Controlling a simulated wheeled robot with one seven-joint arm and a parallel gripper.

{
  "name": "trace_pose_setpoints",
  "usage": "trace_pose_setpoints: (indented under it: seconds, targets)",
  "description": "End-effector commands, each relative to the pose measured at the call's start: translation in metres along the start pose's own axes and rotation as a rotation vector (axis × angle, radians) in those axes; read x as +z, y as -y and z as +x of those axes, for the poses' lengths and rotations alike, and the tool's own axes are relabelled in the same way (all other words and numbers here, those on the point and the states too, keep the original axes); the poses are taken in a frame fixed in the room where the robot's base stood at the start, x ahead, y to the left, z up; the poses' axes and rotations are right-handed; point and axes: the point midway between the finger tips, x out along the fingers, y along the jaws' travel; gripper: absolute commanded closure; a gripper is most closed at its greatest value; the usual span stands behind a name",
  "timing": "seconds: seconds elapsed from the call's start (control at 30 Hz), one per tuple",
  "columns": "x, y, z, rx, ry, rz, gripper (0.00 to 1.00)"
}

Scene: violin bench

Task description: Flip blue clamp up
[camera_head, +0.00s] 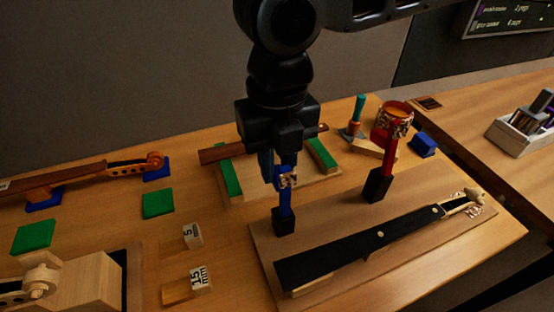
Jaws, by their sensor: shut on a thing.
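My gripper (281,166) comes down from the top of the head view and is shut on the upper part of the blue clamp. The blue clamp (283,200) is upright, its blue bar running down to a black block at the lower end. That end is at the wooden board (330,228), left of and behind the black fingerboard; I cannot tell whether it touches the board. A small patterned metallic part shows on the clamp just below the fingers. The fingers hide part of the clamp's top.
A red clamp (389,157) stands upright on a black block to the right. The black fingerboard and neck (365,247) lie across the board in front. A green-padded cradle (233,181) is behind my gripper. Marked wooden blocks (193,236) lie to the left.

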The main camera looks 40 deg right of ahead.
Motion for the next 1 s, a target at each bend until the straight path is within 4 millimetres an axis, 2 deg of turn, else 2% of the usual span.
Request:
trace_pose_setpoints:
  seconds: [0.27,0.5,0.87,0.9,1.0]
  targets:
    - [0.005,-0.001,-0.003,0.003,-0.060,0.005,1.00]
    - [0.012,-0.001,0.004,0.002,-0.149,0.002,1.00]
    - [0.013,0.000,0.006,0.001,-0.165,0.000,1.00]
    - [0.013,0.000,0.006,0.001,-0.165,0.000,0.76]
    - [0.013,0.000,0.006,0.000,-0.165,0.000,0.67]
